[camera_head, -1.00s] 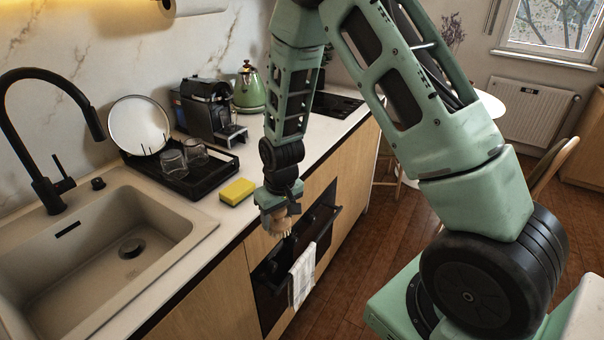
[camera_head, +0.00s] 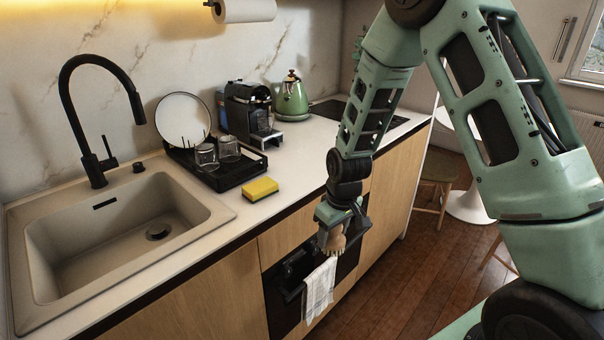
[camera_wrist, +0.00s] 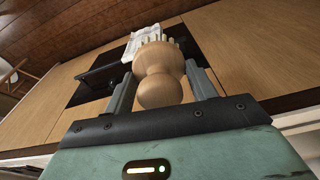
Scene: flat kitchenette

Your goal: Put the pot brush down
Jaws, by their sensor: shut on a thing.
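The pot brush (camera_wrist: 159,75) is a round wooden brush with a knob and pale bristles. In the wrist view it sits between the two fingers of my gripper (camera_wrist: 160,88), knob toward the palm and bristles pointing away. In the head view, my gripper (camera_head: 335,228) is shut on the pot brush (camera_head: 335,241). It hangs in the air in front of the cabinet fronts, beyond the counter's front edge, with the bristles downward.
The counter (camera_head: 300,165) has clear room right of the yellow sponge (camera_head: 260,188). A black dish rack (camera_head: 228,177) with glasses, a coffee machine (camera_head: 250,112) and a green kettle (camera_head: 291,100) stand behind. The sink (camera_head: 120,235) is left. A towel (camera_head: 319,288) hangs on the oven.

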